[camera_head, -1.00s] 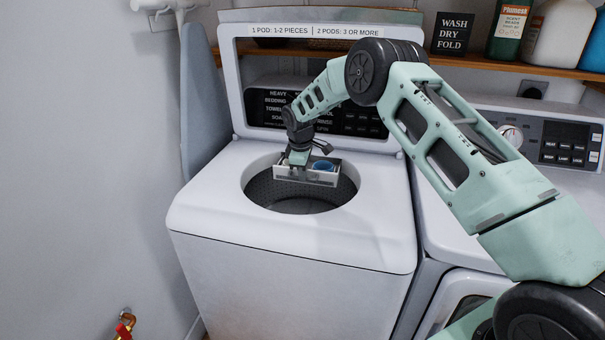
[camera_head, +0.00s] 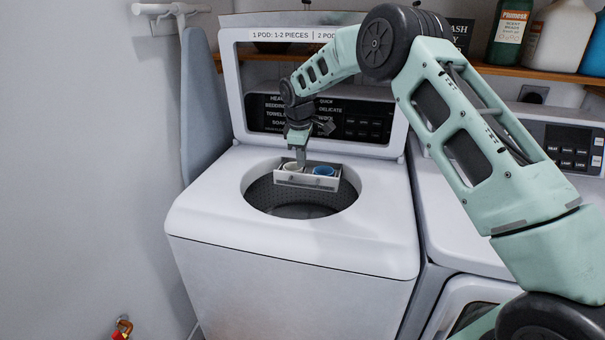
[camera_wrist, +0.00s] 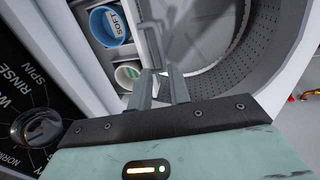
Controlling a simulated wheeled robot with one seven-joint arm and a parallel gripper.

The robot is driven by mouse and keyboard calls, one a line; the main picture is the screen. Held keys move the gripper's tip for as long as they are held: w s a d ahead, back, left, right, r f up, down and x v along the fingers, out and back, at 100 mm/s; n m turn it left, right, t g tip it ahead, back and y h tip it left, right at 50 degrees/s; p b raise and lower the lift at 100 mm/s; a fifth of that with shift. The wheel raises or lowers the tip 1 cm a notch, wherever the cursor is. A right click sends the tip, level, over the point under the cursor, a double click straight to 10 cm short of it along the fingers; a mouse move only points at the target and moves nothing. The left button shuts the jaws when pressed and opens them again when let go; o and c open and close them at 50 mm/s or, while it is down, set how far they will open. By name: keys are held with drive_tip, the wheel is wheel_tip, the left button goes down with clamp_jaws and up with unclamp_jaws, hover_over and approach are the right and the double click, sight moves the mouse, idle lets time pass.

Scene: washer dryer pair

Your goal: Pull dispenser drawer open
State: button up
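The dispenser drawer (camera_head: 306,181) is a pale box sticking out over the back of the washer's round tub opening. It holds a blue cup (camera_head: 323,171) and a whitish cup beside it. In the wrist view the blue cup (camera_wrist: 110,27) reads "SOFT", and the other cup (camera_wrist: 127,74) has green marking inside. A grey handle-like frame (camera_wrist: 154,45) shows along the drawer's front. My gripper (camera_head: 301,163) points down just above the drawer's left part. Whether a fingertip touches the drawer, I cannot tell.
The washer's raised lid (camera_head: 228,80) stands behind my arm, in front of the dark control panel. The tub opening (camera_head: 300,211) is empty in front of the drawer. A dryer (camera_head: 455,235) stands at right, and a shelf with bottles (camera_head: 510,30) is above it.

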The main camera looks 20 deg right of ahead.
wheel_tip(320, 180, up, 9)
drive_tip(key=s+a, duration=0.1)
drive_tip(key=shift+s+b, duration=0.15)
drive_tip(key=shift+b, duration=0.2)
drive_tip(key=shift+f, duration=0.1)
drive_tip(key=s+a+r+y, duration=0.2)
drive_tip(key=s+a, duration=1.6)
drive_tip(key=s, duration=0.3)
drive_tip(key=s+f+m, duration=0.1)
drive_tip(key=s+f, duration=0.1)
drive_tip(key=s, duration=1.1)
drive_tip(key=s+f+m+g, duration=0.1)
drive_tip(key=s+f+m, duration=0.1)
drive_tip(key=s, duration=1.2)
drive_tip(key=shift+s+d+f+g, duration=0.2)
drive_tip(key=shift+f+g, duration=0.1)
drive_tip(key=shift+f, duration=0.45)
